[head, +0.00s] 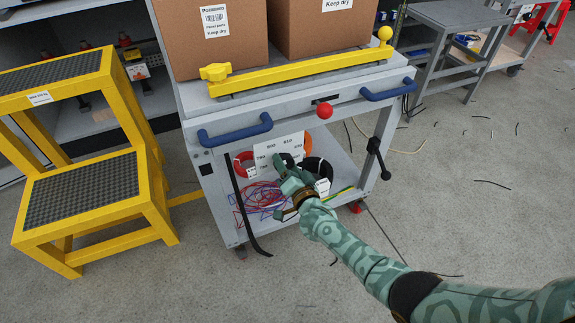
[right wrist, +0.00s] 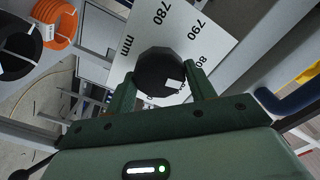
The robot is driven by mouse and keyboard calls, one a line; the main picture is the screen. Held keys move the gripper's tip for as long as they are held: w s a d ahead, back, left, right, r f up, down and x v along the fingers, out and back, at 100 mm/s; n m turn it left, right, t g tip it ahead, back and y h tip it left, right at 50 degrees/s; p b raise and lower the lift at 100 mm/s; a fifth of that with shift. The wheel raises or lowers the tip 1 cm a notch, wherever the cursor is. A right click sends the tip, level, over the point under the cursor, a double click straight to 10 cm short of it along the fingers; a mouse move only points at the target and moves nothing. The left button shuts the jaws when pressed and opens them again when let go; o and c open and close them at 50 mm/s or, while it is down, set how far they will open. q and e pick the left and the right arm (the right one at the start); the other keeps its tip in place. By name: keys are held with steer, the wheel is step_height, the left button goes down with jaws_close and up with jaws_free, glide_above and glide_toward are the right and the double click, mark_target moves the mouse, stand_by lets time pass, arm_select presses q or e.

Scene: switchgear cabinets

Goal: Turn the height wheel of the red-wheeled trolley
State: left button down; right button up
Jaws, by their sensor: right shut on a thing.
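The grey trolley (head: 345,104) with red castors (head: 357,206) stands in the middle of the head view. A white scale plate (head: 266,149), marked in mm, is on its front and also shows in the right wrist view (right wrist: 205,38). My right gripper (head: 284,172) is in front of the plate. In the right wrist view its two fingers (right wrist: 161,84) are on either side of a black many-sided wheel (right wrist: 158,66) and shut on it. In the head view the hand mostly hides this wheel. My left gripper is not in view.
Two cardboard boxes (head: 210,35) and a yellow bar (head: 300,73) are on the trolley top. Blue handles (head: 235,132), a red ball knob (head: 324,110) and a black crank (head: 376,158) stick out. Coiled cables are on the lower shelf. A yellow step stool (head: 90,190) stands left.

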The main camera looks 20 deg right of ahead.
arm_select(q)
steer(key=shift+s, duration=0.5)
arm_select(e)
steer(key=shift+s+a+f+n, duration=0.1)
steer(key=shift+f+n, duration=0.05)
steer(key=shift+n, duration=0.95)
steer(key=o, duration=0.8)
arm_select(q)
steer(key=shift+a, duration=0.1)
arm_select(e)
steer(key=shift+o, duration=0.8)
arm_select(q)
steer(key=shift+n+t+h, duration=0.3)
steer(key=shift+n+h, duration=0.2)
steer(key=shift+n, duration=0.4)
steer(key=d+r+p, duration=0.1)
steer(key=p, duration=0.1)
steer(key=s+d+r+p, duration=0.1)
steer(key=p, duration=0.1)
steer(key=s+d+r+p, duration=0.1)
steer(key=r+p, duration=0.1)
steer(key=p, duration=0.1)
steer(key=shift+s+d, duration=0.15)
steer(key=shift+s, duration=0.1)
arm_select(e)
steer(key=s, duration=1.6)
steer(key=shift+d, duration=0.3)
